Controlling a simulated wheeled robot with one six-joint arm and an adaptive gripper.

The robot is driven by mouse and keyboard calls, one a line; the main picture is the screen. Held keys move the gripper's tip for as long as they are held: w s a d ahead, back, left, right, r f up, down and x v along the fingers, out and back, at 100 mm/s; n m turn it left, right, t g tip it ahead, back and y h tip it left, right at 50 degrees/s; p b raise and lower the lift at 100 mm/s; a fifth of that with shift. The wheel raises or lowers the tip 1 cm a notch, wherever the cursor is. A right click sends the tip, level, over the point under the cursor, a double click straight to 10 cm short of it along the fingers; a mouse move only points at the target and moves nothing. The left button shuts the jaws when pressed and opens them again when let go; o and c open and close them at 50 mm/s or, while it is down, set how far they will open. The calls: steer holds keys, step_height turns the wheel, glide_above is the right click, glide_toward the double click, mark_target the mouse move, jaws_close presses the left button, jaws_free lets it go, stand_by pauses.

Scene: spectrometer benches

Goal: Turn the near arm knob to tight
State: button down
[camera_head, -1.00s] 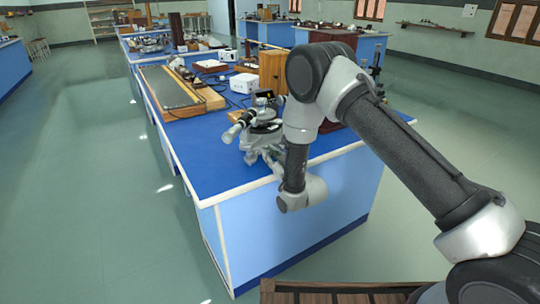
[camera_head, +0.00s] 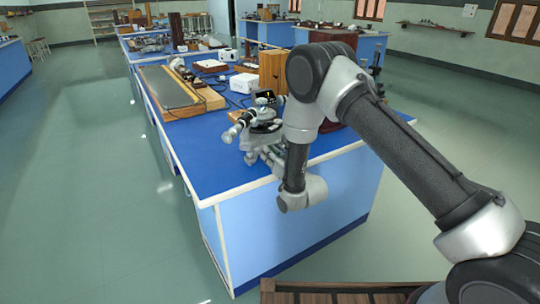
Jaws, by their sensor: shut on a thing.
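The spectrometer (camera_head: 264,128), a dark and grey instrument with a tube (camera_head: 234,132) pointing to the front left, stands near the front edge of the blue bench. My gripper (camera_head: 252,155) reaches in low at its near side, just above the bench top. Its grey fingers are closed together against the lower part of the instrument. The near arm knob is too small and too covered by the fingers to make out, and its setting cannot be read. My wrist hides the instrument's right side.
The blue bench top (camera_head: 205,165) is clear in front and to the left. A wooden box (camera_head: 272,72), a white box (camera_head: 243,83) and a long board with a grey top (camera_head: 170,88) stand behind. My arm crosses the right side of the view.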

steer(key=shift+r+m, duration=0.1)
steer(key=shift+m, duration=0.2)
steer(key=c, duration=1.3)
jaws_free()
